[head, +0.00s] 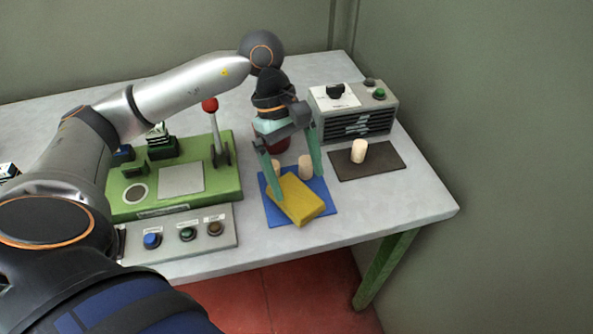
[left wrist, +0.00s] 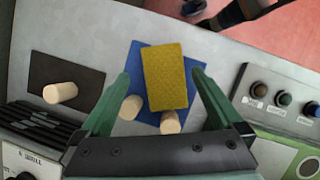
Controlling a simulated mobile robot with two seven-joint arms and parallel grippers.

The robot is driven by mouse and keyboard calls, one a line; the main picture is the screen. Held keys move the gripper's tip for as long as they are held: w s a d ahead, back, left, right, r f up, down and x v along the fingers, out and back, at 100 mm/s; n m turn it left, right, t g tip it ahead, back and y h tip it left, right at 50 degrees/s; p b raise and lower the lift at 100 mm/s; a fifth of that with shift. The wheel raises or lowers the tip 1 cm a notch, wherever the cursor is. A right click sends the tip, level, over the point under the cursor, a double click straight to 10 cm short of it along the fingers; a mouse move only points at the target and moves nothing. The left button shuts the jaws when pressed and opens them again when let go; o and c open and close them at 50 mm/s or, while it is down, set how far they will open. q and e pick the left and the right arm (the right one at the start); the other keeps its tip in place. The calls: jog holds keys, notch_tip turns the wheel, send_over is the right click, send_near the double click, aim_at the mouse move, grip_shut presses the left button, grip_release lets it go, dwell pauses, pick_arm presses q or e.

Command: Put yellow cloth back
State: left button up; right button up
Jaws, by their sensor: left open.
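The yellow cloth (head: 301,200) looks like a thick flat block. It lies askew over the front part of a blue mat (head: 324,206) on the table. It also shows in the left wrist view (left wrist: 165,80), between the fingertips as seen from there. My left gripper (head: 298,187) is open and points down over the blue mat, one finger on each side of the cloth. I cannot tell whether the fingers touch it. Two pale cork stoppers (head: 306,167) (head: 276,164) stand behind the cloth on the mat. My right gripper is not in view.
A third cork (head: 359,151) stands on a dark mat (head: 385,163) to the right, before a grey vented box (head: 362,121). A green machine (head: 215,190) with a red-knobbed lever and a button panel (head: 175,244) stand left. The table's front right is clear.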

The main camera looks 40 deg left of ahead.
pick_arm(q)
jog(key=shift+r, duration=0.25)
jog(key=s+p+v, duration=0.1)
jog(key=v, duration=0.5)
notch_tip(320, 180, up, 6)
send_over(291, 185)
jog(key=a, duration=0.3)
jog(key=shift+w+d+r, duration=0.1)
jog(key=shift+w+d, duration=0.1)
jog(key=shift+w, duration=0.1)
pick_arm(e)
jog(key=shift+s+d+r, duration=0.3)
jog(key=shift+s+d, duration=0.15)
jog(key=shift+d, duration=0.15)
